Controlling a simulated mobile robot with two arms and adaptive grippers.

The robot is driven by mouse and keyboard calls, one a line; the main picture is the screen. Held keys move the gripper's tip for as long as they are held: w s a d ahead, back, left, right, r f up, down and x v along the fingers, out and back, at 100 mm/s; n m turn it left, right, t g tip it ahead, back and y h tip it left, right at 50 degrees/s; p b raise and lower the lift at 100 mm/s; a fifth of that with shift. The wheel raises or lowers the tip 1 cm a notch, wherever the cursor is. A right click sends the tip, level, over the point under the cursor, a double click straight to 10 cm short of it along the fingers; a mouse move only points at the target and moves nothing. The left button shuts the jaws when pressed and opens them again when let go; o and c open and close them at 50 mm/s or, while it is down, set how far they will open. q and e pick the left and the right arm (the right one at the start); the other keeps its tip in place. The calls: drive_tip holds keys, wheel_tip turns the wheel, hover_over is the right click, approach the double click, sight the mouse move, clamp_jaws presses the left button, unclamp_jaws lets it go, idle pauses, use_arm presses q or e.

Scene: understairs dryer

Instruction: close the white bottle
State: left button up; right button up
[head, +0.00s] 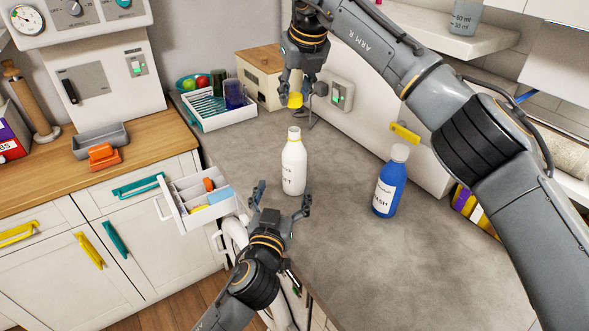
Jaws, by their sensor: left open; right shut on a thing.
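The white bottle (294,166) stands upright and uncapped on the grey counter, its narrow neck facing up. My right gripper (296,92) points down above and behind the bottle, shut on a yellow cap (295,101). The cap is held clear of the bottle's mouth in the picture. My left gripper (281,200) is open and empty, just in front of the bottle's lower body, with a finger on either side in the picture. Whether its fingers touch the bottle I cannot tell.
A blue bottle with a white cap (389,183) stands to the right. An open drawer (196,204) with small items juts out at the left. A white dish rack (219,112) and a wooden-topped box (260,75) are at the back. The counter's right front is clear.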

sight(292, 167)
use_arm(q)
drive_tip(key=w, duration=0.4)
drive_tip(key=w+d, duration=0.1)
drive_tip(key=w, duration=0.2)
drive_tip(key=w+d, duration=0.1)
drive_tip(key=w, duration=0.3)
drive_tip(key=shift+w+d, duration=0.15)
drive_tip(key=shift+w, duration=0.2)
use_arm(e)
drive_tip(key=shift+w, duration=0.1)
use_arm(q)
clamp_jaws()
use_arm(e)
drive_tip(key=shift+f, duration=2.5)
